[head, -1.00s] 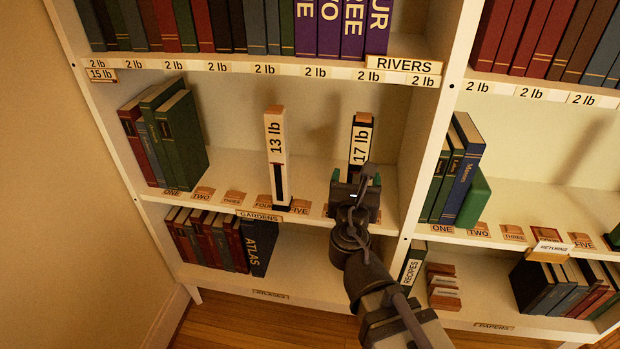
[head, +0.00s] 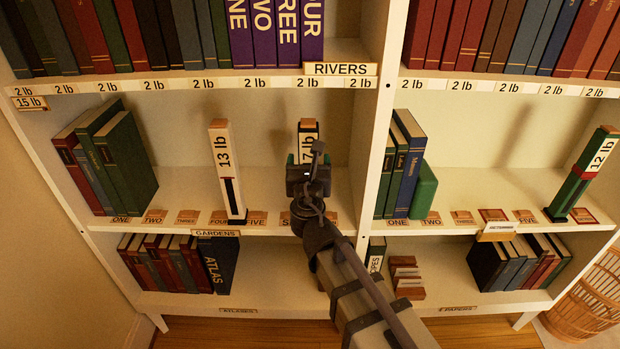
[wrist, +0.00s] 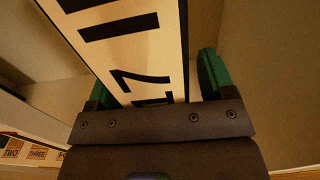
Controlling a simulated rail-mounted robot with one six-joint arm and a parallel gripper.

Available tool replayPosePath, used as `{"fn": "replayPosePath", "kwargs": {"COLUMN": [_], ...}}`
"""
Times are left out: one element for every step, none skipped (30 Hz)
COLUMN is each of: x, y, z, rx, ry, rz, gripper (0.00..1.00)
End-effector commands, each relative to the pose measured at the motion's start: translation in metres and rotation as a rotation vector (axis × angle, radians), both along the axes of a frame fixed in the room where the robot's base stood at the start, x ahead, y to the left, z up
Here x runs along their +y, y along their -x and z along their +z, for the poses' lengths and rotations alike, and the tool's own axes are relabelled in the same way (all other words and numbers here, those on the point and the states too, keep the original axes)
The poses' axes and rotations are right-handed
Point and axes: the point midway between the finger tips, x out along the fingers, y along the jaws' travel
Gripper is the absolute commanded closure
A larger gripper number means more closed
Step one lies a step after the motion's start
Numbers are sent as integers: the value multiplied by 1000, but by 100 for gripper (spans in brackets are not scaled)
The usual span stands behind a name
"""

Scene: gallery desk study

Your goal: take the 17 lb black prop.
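The 17 lb prop (head: 308,132) stands upright on the middle shelf of the left bookcase, with a cream label face, dark edges and a brown top. My gripper (head: 308,162) is in front of it and hides its lower part. In the wrist view the prop's label (wrist: 130,50) fills the space between my green-padded fingers (wrist: 155,85). A gap shows between the prop and the right finger. The left finger is partly hidden by the prop, so I cannot tell if it touches. The gripper looks open around the prop.
A 13 lb prop (head: 226,170) stands to the left on the same shelf. Green books (head: 125,160) lean at the shelf's left end. The bookcase divider (head: 378,150) is close on the right. A green 12 lb prop (head: 585,172) leans in the right bookcase.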

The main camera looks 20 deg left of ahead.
Motion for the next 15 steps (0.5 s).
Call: {"fn": "replayPosePath", "kwargs": {"x": [0, 0, 0, 0, 0, 0, 0, 0, 0, 0, 0, 0, 0, 0, 0], "y": [0, 0, 0, 0, 0, 0, 0, 0, 0, 0, 0, 0, 0, 0, 0], "z": [0, 0, 0, 0, 0, 0, 0, 0, 0, 0, 0, 0, 0, 0, 0], "rx": [0, 0, 0, 0, 0, 0, 0, 0, 0, 0, 0, 0, 0, 0, 0], "ry": [0, 0, 0, 0, 0, 0, 0, 0, 0, 0, 0, 0, 0, 0, 0], "rz": [0, 0, 0, 0, 0, 0, 0, 0, 0, 0, 0, 0, 0, 0, 0], "gripper": [29, 32, 36, 39, 42, 45, 48, 51, 55, 58, 61, 65, 67, 70, 74]}}
